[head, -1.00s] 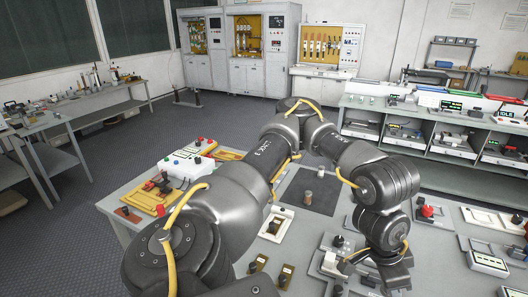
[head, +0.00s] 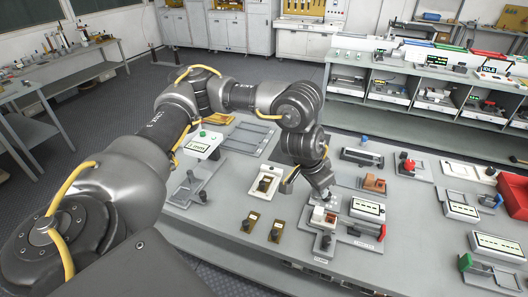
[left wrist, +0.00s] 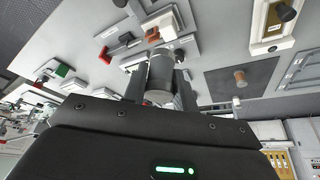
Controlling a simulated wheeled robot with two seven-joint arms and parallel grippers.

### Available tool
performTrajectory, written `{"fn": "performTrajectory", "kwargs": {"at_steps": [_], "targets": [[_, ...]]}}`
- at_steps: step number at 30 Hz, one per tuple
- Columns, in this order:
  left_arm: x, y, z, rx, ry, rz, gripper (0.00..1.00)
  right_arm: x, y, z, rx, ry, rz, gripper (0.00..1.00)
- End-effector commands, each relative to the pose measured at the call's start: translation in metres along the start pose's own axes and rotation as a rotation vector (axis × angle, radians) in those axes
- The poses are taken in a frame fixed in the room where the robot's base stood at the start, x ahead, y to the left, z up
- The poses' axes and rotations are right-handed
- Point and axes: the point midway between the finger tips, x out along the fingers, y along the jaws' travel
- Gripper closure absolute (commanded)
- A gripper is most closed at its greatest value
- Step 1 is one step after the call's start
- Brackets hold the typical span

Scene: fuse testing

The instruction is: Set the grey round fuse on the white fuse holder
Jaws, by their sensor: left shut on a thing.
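The grey round fuse (left wrist: 160,76) is a short cylinder between the two fingers of my left gripper (left wrist: 158,84) in the left wrist view. My left gripper (head: 324,194) is shut on it and points down over the table in the head view, where the fuse itself is hard to make out. A white block that looks like the fuse holder (head: 319,217) sits on a grey base just below the gripper. It also shows beyond the fuse in the left wrist view (left wrist: 165,21). The gap between fuse and holder is unclear. My right gripper is not in view.
A red-handled switch (head: 364,232) and a white-topped terminal block (head: 368,208) stand close right of the holder. Two small brown blocks (head: 250,222) (head: 277,231) lie to the left. A copper-coloured fuse (left wrist: 240,77) stands on a dark mat (left wrist: 262,72).

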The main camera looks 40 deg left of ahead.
Motion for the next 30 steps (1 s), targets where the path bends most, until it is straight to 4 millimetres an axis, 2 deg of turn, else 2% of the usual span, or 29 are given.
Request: {"fn": "performTrajectory", "kwargs": {"at_steps": [1,3,5,6,9,13,19,22,26,30], "targets": [[0.001,-0.013,-0.015,-0.054,-0.004,-0.016,0.96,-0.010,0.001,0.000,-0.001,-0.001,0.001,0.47],[0.005,-0.038,-0.032,-0.125,-0.005,-0.051,0.96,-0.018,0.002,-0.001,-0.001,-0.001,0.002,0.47],[0.013,-0.064,-0.042,-0.197,-0.007,-0.080,0.96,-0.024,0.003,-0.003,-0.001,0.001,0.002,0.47],[0.018,-0.083,-0.044,-0.247,-0.008,-0.101,0.96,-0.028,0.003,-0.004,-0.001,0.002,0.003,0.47],[0.034,-0.130,-0.037,-0.366,-0.012,-0.148,0.96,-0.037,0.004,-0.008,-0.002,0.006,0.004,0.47],[0.049,-0.178,-0.017,-0.478,-0.011,-0.196,0.96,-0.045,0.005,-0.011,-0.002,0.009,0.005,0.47],[0.061,-0.223,0.017,-0.583,-0.009,-0.244,0.96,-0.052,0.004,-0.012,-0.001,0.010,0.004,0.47],[0.066,-0.239,0.032,-0.621,-0.005,-0.260,0.96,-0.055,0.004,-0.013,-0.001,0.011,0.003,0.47],[0.069,-0.248,0.041,-0.643,-0.002,-0.269,0.96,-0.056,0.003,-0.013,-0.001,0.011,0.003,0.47],[0.070,-0.249,0.042,-0.647,0.000,-0.270,0.96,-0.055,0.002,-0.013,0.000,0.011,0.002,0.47]]}}
